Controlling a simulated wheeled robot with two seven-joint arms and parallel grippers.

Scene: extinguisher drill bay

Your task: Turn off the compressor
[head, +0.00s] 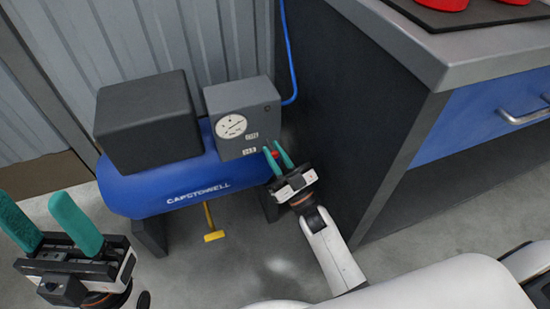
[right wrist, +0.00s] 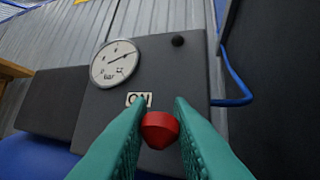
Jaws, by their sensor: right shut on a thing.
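The compressor has a blue tank (head: 150,190) lettered CAPSTOWELL, with a dark block and a grey control box (head: 242,95) on top. The box has a round gauge (head: 230,126), which also shows in the right wrist view (right wrist: 115,63). An ON label (right wrist: 139,99) is partly hidden behind the fingers. My right gripper (head: 279,155) is at the box's right front, shut on a red knob (right wrist: 159,129). Only a bit of the knob (head: 275,153) shows in the head view. My left gripper (head: 45,225) is open and empty, at lower left, apart from the tank.
A dark cabinet (head: 340,110) with a grey top and a blue drawer stands close on the right. A blue hose (head: 290,50) runs up behind the box. A yellow piece (head: 212,236) hangs below the tank. A corrugated wall is behind.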

